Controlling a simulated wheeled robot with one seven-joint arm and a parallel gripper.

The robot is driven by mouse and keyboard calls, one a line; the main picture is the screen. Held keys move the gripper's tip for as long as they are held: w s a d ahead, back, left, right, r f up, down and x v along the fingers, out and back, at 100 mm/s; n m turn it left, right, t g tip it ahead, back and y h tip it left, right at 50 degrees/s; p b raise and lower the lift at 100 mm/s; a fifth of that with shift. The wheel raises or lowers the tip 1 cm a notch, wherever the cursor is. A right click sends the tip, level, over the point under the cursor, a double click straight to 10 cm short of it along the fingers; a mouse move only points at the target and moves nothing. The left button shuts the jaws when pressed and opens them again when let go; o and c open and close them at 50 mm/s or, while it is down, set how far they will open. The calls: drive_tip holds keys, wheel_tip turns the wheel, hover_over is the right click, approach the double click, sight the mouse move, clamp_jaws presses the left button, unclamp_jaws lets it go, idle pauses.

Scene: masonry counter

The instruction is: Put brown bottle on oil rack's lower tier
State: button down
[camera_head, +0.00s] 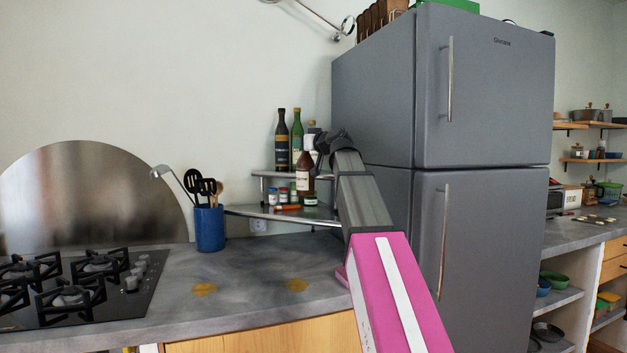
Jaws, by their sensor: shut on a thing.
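The brown bottle (304,178) has a pale label and a white cap and is upright at the oil rack, in front of the upper tier's right part. My gripper (318,143) is shut on it near its neck; the fingers are small and partly hidden by my arm. The oil rack has a lower tier (247,211) and an upper tier (262,174). The bottle's base is near the lower tier's height; I cannot tell whether it touches. Small jars (283,196) and a red-orange item (287,207) are on the lower tier.
A dark bottle (281,145) and a green bottle (297,140) stand on the upper tier. A blue utensil holder (210,229) stands left of the rack, and the fridge (470,90) is close on the right. The lower tier's left part looks clear.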

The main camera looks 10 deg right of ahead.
drive_tip(key=w+d+f, duration=0.6)
drive_tip(key=f, duration=0.3)
drive_tip(key=shift+s+f, duration=0.1)
idle(0.3)
drive_tip(key=c, duration=0.8)
unclamp_jaws()
drive_tip(key=v, duration=1.2)
